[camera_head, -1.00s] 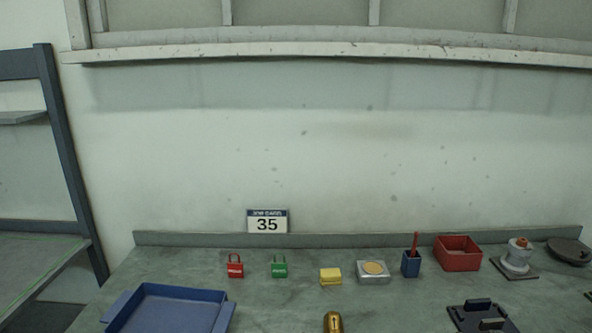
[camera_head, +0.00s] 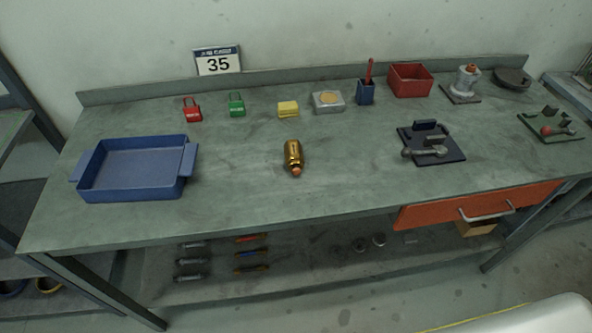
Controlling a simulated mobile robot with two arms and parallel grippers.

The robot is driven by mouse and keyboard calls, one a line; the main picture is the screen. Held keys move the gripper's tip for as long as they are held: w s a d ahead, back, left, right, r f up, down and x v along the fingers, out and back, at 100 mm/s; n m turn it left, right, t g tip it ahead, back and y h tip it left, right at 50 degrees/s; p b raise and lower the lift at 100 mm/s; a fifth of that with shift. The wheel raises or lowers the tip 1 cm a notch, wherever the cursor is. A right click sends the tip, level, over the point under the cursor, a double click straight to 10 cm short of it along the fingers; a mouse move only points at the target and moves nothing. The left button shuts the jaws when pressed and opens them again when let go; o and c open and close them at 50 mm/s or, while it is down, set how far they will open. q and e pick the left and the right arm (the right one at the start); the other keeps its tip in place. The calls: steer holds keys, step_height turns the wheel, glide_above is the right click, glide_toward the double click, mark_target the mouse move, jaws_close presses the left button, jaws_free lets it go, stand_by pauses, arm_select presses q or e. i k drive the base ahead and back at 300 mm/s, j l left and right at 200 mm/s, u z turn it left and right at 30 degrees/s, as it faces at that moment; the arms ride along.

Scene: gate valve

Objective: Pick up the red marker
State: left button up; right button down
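The red marker (camera_head: 369,70) stands upright in a small dark blue square holder (camera_head: 367,93) toward the back of the bench, right of centre. Only its upper part shows; its lower part is hidden inside the holder. Neither of my grippers shows in the head view.
An orange drawer (camera_head: 478,207) is below.

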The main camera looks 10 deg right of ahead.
mark_target(192, 113)
steer(key=j+z, duration=0.35)
steer(key=k+j+z, duration=0.1)
steer(key=j+z, duration=0.25)
steer(key=j, duration=0.15)
steer(key=k+j+z, duration=0.15)
steer(key=j+z, duration=0.2)
